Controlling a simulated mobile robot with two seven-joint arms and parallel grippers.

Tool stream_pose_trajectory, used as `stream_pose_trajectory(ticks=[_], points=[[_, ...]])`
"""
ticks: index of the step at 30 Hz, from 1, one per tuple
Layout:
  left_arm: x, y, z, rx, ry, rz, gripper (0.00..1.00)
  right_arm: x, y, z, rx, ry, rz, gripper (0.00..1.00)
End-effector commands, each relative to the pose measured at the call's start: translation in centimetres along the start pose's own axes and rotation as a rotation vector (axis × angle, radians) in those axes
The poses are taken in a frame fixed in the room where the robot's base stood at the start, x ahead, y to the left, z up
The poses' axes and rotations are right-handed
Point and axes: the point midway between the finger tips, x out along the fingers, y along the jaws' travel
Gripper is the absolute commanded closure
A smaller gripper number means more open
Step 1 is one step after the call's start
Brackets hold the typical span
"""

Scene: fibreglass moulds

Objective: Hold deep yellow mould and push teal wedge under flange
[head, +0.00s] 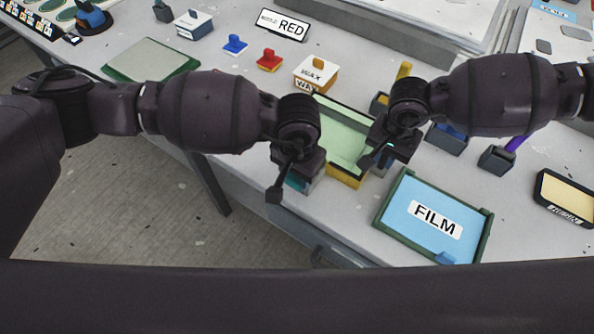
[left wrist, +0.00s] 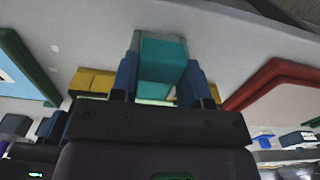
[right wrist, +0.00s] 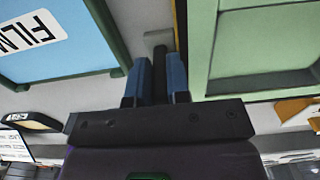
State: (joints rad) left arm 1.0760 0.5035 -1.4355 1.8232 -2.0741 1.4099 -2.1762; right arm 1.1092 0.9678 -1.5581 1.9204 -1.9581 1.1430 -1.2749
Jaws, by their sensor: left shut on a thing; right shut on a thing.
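The deep yellow mould (head: 344,178) stands near the table's front edge, with a pale green inside and yellow sides; my arms partly cover it. Its yellow side also shows in the left wrist view (left wrist: 92,82). My left gripper (head: 298,174) is at the mould's front left corner, its blue fingers shut on the teal wedge (left wrist: 162,60). The wedge points at the mould's yellow side; whether it touches the flange I cannot tell. My right gripper (right wrist: 158,75) is at the mould's right side, shut on a narrow dark grip between its fingers. The grip's join to the mould is hidden.
A green-framed blue FILM tray (head: 398,216) lies close to the right of the mould. A WAX box (head: 316,72) stands behind it. A red-edged frame (left wrist: 268,82) shows in the left wrist view. Dark blocks (head: 448,138) stand to the right. The table edge is close in front.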

Motion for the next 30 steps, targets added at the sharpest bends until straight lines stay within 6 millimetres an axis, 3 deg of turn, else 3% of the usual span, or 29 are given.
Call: stream_pose_trajectory(ticks=[30], points=[[0.03,0.01,-0.99,-0.001,0.000,0.000,0.81,-0.10,-0.09,0.02,-0.002,0.000,-0.002,1.00]])
